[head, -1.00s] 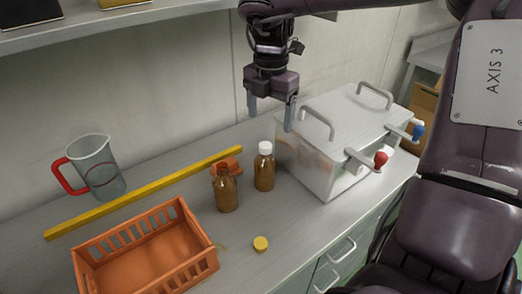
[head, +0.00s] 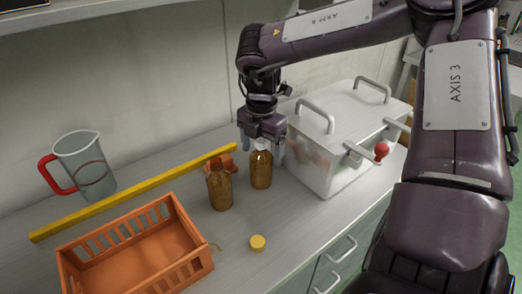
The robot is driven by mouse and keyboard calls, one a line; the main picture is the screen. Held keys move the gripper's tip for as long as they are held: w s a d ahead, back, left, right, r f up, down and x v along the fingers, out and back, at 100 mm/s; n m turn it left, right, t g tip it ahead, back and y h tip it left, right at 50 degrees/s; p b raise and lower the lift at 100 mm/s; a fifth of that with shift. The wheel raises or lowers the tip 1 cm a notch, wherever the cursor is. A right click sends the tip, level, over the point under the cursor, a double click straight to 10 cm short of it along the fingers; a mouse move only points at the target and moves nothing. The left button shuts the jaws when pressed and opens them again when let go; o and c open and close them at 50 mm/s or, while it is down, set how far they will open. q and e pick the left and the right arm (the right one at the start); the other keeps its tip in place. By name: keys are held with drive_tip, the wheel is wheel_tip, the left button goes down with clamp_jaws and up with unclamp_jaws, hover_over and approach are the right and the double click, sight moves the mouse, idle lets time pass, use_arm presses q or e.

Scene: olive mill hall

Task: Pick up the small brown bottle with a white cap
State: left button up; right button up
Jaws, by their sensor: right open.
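The small brown bottle with a white cap (head: 261,171) stands upright on the counter in the head view, in front of the white box's left end. My right gripper (head: 261,155) is open and points down over it, with its fingers at the height of the white cap, one on each side. The cap is partly hidden by the gripper. I cannot tell whether the fingers touch the bottle. A second brown bottle (head: 219,188), with no cap seen, stands close to its left. My left gripper is not in view.
An orange object (head: 229,163) lies behind the bottles. A yellow cap (head: 257,243) lies in front. An orange crate (head: 196,262), a yellow bar (head: 120,197) and a jug with a red handle (head: 92,170) are to the left. The white lidded box (head: 312,160) stands close on the right.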

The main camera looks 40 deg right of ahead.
drive_tip(key=c, duration=1.7)
drive_tip(key=shift+r, duration=0.1)
wheel_tip(320, 180, up, 12)
drive_tip(key=shift+r, duration=0.1)
wheel_tip(320, 180, up, 8)
drive_tip(key=p, duration=0.3)
